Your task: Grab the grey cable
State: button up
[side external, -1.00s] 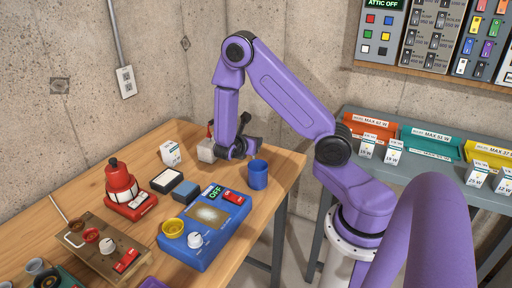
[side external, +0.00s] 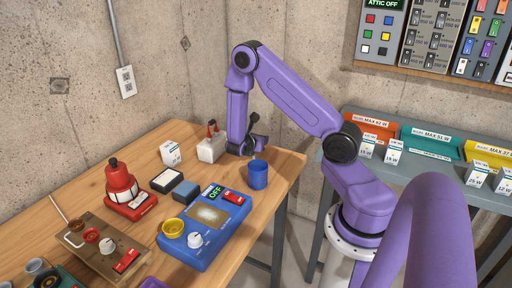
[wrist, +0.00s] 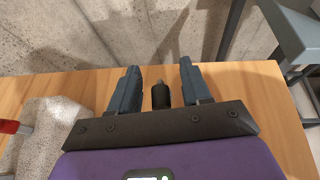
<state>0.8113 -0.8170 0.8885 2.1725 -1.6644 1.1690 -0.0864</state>
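My gripper (side external: 252,146) is low over the far right part of the wooden table, between a light grey box and a blue cup. In the wrist view my gripper (wrist: 160,88) is open, its two dark fingers spread apart. A short black cylinder with a small greyish tip (wrist: 160,96) shows between the fingers, with a gap on each side. I cannot tell whether it is a plug of the grey cable. No length of grey cable can be clearly made out in either view.
The light grey box (side external: 211,149) with red parts on top stands left of my gripper. The blue cup (side external: 258,174) stands close in front. A blue device (side external: 205,245) and a red lamp (side external: 121,184) are nearer. The table's right edge is close.

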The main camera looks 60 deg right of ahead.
grip_shut()
jog(key=shift+r, duration=0.1)
jog(key=shift+r, duration=0.8)
jog(key=s+a+r, duration=0.8)
jog(key=s+r, duration=0.3)
jog(key=shift+s+r, duration=0.15)
jog(key=shift+s, duration=0.15)
